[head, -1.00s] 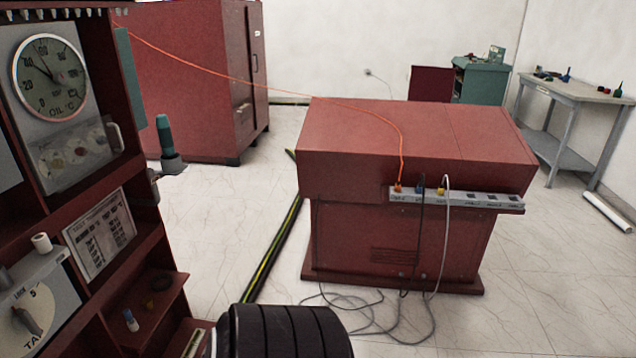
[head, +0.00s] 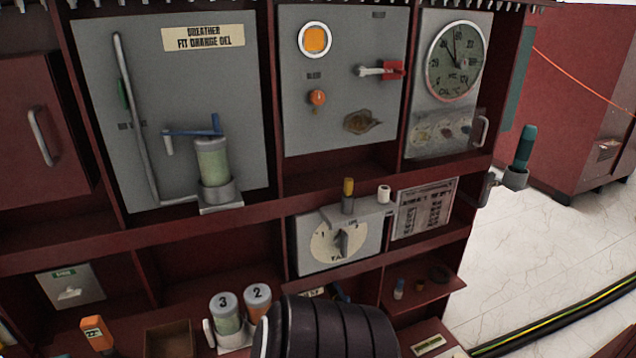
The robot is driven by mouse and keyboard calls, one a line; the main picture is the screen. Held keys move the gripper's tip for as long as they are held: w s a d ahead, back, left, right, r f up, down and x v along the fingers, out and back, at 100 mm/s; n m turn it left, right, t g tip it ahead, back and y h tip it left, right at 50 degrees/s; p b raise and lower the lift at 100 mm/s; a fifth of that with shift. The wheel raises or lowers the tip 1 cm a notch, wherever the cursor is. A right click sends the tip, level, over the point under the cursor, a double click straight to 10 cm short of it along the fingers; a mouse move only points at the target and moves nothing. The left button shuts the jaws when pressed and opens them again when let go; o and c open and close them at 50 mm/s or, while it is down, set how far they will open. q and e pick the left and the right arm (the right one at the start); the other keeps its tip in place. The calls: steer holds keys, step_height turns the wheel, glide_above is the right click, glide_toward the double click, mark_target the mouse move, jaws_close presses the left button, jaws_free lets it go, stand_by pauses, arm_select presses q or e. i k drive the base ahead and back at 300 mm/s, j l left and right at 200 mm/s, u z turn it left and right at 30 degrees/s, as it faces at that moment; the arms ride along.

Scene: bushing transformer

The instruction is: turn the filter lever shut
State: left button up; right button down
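On the grey breather panel (head: 110,60), a blue lever (head: 195,131) sits above a clear cylinder of pale green gel (head: 213,165). The long part of the blue lever lies roughly level, and a short blue part stands up at its right end. No label that I can read says which of these is the filter lever. Neither of my grippers is in view.
A dial (head: 352,243) and a small label sheet (head: 424,208) sit below the panels. Jars marked 3 (head: 227,318) and 2 (head: 257,302) stand on the lower shelf. An oil gauge (head: 454,62) is at upper right. The floor (head: 540,260) at right is open apart from a black-and-yellow strip (head: 550,325).

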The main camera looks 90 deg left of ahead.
mark_target(341, 290)
steer(key=u, duration=2.1)
